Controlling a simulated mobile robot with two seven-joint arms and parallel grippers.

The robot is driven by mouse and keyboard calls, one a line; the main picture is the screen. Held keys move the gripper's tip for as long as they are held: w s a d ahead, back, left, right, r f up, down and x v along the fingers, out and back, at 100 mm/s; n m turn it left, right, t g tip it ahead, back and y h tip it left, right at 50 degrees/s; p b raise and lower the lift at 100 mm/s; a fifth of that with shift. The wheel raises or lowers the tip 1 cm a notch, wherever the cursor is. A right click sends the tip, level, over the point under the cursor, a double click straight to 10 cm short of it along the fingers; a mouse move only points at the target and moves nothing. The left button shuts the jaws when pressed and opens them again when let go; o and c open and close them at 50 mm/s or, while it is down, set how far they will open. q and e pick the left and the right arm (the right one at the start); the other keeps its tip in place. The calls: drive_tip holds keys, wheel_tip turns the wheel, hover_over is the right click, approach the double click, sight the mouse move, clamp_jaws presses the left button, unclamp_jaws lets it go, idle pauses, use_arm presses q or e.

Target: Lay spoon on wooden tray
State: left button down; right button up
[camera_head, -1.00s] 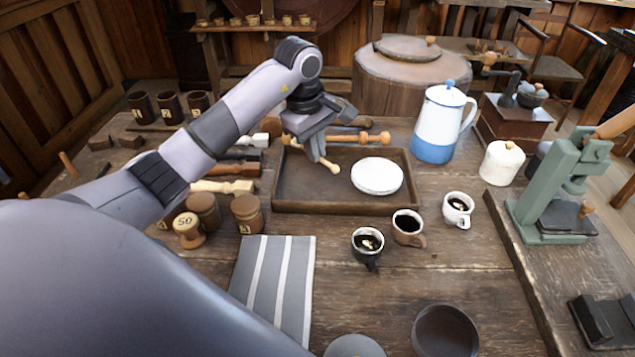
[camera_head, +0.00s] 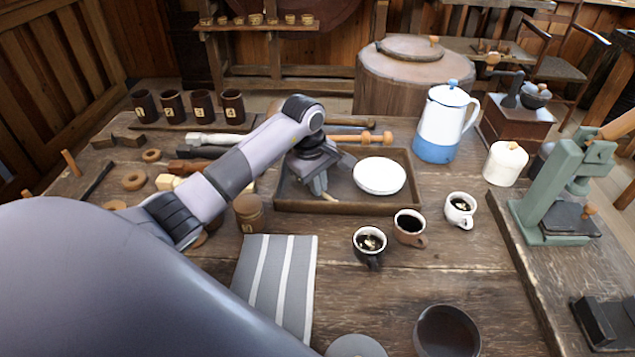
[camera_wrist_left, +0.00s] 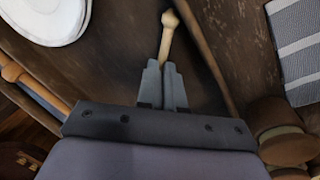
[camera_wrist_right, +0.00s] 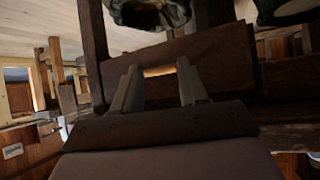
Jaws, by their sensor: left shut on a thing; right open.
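The wooden tray (camera_head: 340,207) is dark and shallow, with a raised rim. My left gripper (camera_head: 319,190) is low over the tray's left half, beside the white dish. It is shut on the spoon (camera_head: 329,197), a pale wooden piece. In the left wrist view the gripper (camera_wrist_left: 162,66) holds the spoon (camera_wrist_left: 168,35), whose knobbed end points out past the fingertips over the tray floor. The rest of the spoon is hidden, and I cannot tell whether it touches the tray. My right gripper (camera_wrist_right: 157,68) is open and empty in the right wrist view.
A white dish (camera_head: 379,176) sits in the tray's right half. Coffee cups (camera_head: 369,243) stand in front of the tray, and a striped cloth (camera_head: 275,285) lies at front left. A blue-and-white pot (camera_head: 440,125) stands behind right. Wooden pieces (camera_head: 350,138) lie behind the tray.

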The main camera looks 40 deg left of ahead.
use_arm(q)
drive_tip(key=shift+f, duration=0.2)
drive_tip(key=c, duration=1.3)
unclamp_jaws()
drive_tip(key=shift+r, duration=0.1)
drive_tip(key=shift+r, duration=0.1)
drive_tip(key=r, duration=0.4)
drive_tip(key=s+r, duration=0.1)
drive_tip(key=r, duration=0.3)
drive_tip(key=s+r, duration=0.1)
drive_tip(key=r, duration=0.3)
drive_tip(key=shift+a, duration=0.25)
drive_tip(key=shift+s+f, duration=0.1)
